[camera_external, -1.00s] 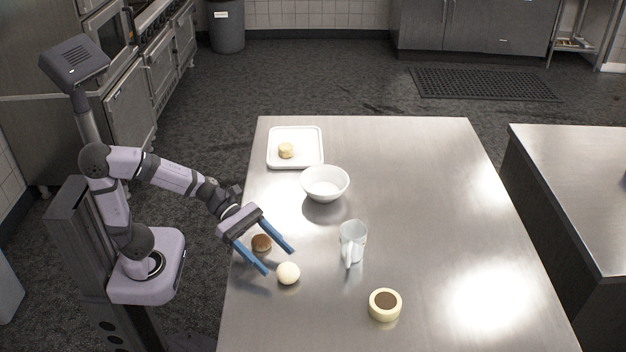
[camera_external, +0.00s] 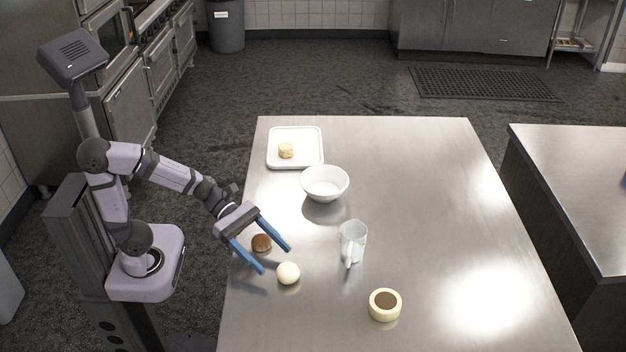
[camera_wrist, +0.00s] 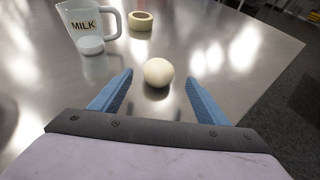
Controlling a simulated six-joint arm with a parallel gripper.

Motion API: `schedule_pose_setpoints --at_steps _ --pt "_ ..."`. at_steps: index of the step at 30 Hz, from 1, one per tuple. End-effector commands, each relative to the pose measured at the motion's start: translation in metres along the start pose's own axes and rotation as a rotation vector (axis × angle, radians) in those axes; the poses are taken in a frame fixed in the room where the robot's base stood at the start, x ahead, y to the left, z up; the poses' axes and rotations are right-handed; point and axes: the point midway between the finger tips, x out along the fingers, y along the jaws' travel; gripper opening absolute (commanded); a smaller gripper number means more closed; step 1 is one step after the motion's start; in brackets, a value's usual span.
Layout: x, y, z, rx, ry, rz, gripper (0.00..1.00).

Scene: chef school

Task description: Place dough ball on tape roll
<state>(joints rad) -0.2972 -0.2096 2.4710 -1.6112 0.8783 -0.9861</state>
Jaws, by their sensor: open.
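The dough ball (camera_external: 288,273) is a pale cream sphere on the steel table, near its left edge. The tape roll (camera_external: 385,305) is a cream ring with a dark centre, lying flat to the right of the ball. My gripper (camera_external: 275,259) is open and empty, its blue fingers just behind and to the left of the ball. In the wrist view the dough ball (camera_wrist: 158,72) lies just beyond and between the fingertips of my gripper (camera_wrist: 158,82). The tape roll (camera_wrist: 141,20) shows farther off there.
A glass MILK jug (camera_external: 352,242) stands right of my gripper. A white bowl (camera_external: 325,184) and a white tray (camera_external: 309,162) holding a pale round item (camera_external: 286,151) are farther back. A brown bun-like item (camera_external: 262,243) sits beside my fingers. The table's right side is clear.

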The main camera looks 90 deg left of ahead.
Motion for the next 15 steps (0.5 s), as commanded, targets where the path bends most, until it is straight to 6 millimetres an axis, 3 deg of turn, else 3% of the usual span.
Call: schedule_pose_setpoints --at_steps 15 --pt "0.029 0.0 -0.001 0.001 0.001 -0.004 0.69"
